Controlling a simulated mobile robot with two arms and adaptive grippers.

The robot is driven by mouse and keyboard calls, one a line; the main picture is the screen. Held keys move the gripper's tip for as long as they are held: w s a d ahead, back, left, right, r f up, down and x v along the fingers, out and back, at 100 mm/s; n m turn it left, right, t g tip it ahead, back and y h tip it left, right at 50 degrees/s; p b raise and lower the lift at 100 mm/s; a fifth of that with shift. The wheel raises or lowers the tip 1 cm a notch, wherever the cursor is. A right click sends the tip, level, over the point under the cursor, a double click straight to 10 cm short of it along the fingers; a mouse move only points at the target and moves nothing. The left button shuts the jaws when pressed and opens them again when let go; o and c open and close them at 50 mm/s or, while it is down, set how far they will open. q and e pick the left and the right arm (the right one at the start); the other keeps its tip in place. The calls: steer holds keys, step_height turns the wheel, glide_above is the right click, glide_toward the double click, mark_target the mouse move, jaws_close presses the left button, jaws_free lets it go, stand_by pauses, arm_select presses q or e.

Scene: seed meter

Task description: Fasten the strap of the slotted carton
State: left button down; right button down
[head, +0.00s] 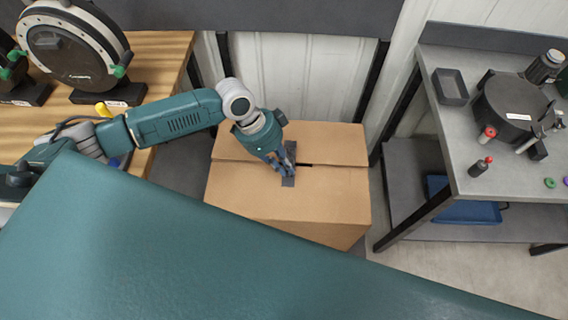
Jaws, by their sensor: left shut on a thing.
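The slotted carton (335,190) is a closed brown cardboard box on the floor between the two benches. A dark slot shows at the seam between its top flaps. A dark grey strap (288,182) lies on the top near the middle, left of the slot. My left gripper (287,168) is at the strap on the carton's top and is shut on it. The gripper and forearm hide part of the strap and of the seam. My right gripper is not in view.
A wooden bench (158,62) with round meter discs (75,50) stands at the left. A grey metal bench (500,165) at the right holds a dark seed meter (508,108), a small tray (450,87) and small parts. A blue bin (465,208) sits on its lower shelf.

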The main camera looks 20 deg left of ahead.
arm_select(q)
steer(key=shift+w, duration=0.15)
stand_by(0.7)
steer(key=c, duration=2)
jaws_free()
steer(key=shift+a+r, duration=0.1)
steer(key=v, duration=1.1)
steer(key=shift+a+r, duration=0.2)
steer(key=shift+r, duration=0.15)
